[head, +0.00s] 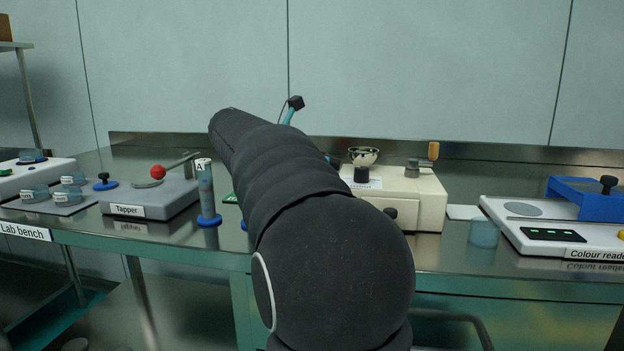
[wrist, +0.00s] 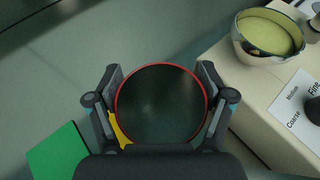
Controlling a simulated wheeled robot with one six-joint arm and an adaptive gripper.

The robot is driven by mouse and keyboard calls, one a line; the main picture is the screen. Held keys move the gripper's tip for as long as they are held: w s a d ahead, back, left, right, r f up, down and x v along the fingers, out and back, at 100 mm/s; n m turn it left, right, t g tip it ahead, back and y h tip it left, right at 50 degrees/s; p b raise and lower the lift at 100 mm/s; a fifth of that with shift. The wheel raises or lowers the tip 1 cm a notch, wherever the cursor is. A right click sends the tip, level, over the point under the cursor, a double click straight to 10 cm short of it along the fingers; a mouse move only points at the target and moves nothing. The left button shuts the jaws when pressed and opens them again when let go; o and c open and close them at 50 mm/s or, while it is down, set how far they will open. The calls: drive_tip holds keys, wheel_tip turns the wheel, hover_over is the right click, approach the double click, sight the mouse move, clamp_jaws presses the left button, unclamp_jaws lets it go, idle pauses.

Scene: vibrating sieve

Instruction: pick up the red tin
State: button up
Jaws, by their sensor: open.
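The red tin (wrist: 162,110) shows in the wrist view from above, as a dark round top with a thin red rim. My gripper (wrist: 159,78) is open, with one finger on the left and one on the right of the tin. The fingers look very close to the rim; I cannot tell whether they touch it. A small yellow piece (wrist: 120,131) shows at the tin's lower left edge. In the head view my own arm hides the gripper and the tin.
A cream machine (head: 423,194) stands right of my arm, with a metal bowl (wrist: 268,37) on it. A green flat piece (wrist: 60,153) lies left of the tin. The tapper (head: 150,197) and blue-based tube (head: 207,195) stand left; the colour reader (head: 545,230) is right.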

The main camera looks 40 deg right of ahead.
drive_tip(key=c, duration=0.9)
